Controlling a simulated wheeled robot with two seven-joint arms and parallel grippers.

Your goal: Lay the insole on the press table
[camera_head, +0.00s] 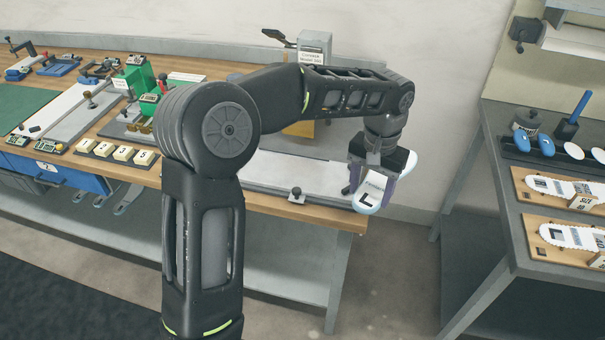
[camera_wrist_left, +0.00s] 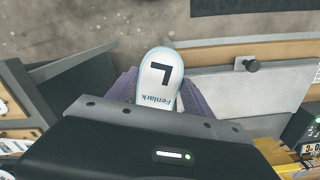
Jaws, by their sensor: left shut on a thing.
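My left gripper (camera_head: 374,178) is shut on the insole (camera_head: 369,196), with its purple fingers on either side of it. The insole is white with a black "L", small print and a pale blue edge. It is held in the air by the right end of the wooden bench (camera_head: 345,222), beside a long pale flat bed (camera_head: 268,172) with a black knob. In the left wrist view the insole's rounded end (camera_wrist_left: 160,76) sticks out between the fingers; the gripper body hides the rest. I cannot tell for sure which surface is the press table. My right gripper is not in view.
A dark grey table (camera_head: 555,232) at the right carries wooden boards with white insole shapes and a black rack (camera_head: 548,158) with blue and white pieces. A floor gap separates it from the bench. Several numbered blocks (camera_head: 120,152) and green fixtures stand on the bench's left part.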

